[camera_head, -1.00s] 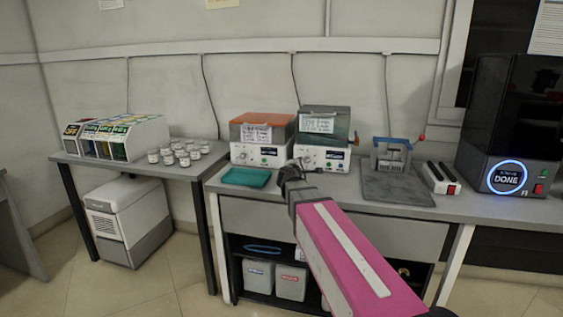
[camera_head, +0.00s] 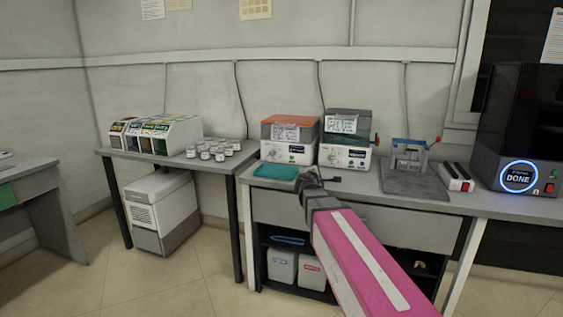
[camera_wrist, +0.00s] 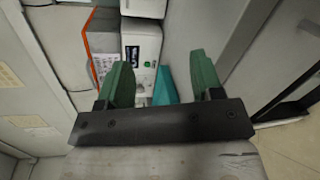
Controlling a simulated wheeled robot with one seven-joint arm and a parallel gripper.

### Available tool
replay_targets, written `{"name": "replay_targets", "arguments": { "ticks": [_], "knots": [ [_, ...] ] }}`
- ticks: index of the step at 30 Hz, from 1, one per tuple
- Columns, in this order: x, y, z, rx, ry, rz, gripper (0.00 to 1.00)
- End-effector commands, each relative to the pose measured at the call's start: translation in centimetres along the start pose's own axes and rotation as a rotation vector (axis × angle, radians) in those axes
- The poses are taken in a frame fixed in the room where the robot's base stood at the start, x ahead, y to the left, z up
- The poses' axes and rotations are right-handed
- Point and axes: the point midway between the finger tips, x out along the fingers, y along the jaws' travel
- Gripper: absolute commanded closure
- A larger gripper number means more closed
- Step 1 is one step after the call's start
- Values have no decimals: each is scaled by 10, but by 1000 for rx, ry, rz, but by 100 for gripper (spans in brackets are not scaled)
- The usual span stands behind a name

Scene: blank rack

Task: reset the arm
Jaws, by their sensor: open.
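My arm reaches in from the lower right of the head view, its pink link pointing toward the bench. My gripper (camera_head: 318,178) is at its far end, small and dark, in front of the bench's front edge near the teal mat. In the wrist view my gripper (camera_wrist: 163,88) shows two green fingers spread wide apart. Nothing is between them but the view of the bench beyond. The teal mat (camera_wrist: 166,86) and a white machine with an orange lid (camera_wrist: 103,45) lie beyond the fingers.
A side table holds several white jars (camera_head: 214,150). Floor (camera_head: 195,270) is free at left.

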Motion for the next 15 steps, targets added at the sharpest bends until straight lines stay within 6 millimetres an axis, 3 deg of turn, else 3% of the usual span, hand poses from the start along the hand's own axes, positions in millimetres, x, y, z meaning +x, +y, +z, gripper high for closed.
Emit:
{"name": "replay_targets", "arguments": {
  "ticks": [8,15],
  "knots": [
    [-2,-32,10,107,-24,-90,40],
    [-8,-78,21,260,-64,-225,40]
  ]
}}
